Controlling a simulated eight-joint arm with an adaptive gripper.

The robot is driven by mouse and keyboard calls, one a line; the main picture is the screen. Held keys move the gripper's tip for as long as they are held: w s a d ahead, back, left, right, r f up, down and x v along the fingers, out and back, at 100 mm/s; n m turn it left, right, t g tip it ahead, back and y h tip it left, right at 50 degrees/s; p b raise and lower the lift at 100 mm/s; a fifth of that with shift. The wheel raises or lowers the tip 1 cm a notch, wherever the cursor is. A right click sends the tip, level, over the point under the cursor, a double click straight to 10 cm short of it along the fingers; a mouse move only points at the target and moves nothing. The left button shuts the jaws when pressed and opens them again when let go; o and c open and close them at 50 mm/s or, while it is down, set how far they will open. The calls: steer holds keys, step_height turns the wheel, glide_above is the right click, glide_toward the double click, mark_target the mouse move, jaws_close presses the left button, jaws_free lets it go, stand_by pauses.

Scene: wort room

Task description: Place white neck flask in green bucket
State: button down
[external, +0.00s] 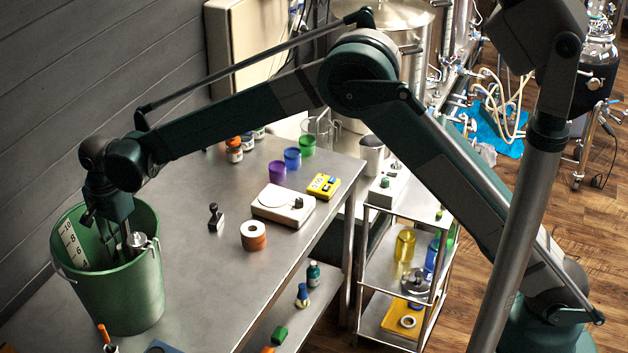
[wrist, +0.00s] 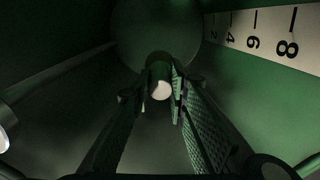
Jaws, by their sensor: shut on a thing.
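The green bucket (external: 140,296) stands on the metal table at the left, with a white number scale on its inner wall; the scale also shows in the wrist view (wrist: 270,38). My gripper (external: 122,257) reaches down inside the bucket. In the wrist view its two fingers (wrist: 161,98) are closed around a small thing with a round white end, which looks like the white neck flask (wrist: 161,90). The flask's body is dark and mostly hidden. In the external view the bucket wall hides the fingertips and the flask. I cannot tell whether it touches the bucket's floor.
A grey metal piece (external: 137,241) shows at the bucket's right rim. On the table are a tape roll (external: 254,236), a black stamp (external: 215,217), a white scale (external: 283,205), a yellow meter (external: 323,186) and coloured cups (external: 292,158).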

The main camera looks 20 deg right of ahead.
steer(key=shift+f, duration=1.3)
steer(key=shift+f, duration=1.85)
steer(key=shift+f, duration=0.1)
steer(key=c, duration=2.2)
jaws_free()
steer(key=shift+c, duration=0.2)
step_height(320, 180, up, 12)
steer(key=shift+r, duration=0.1)
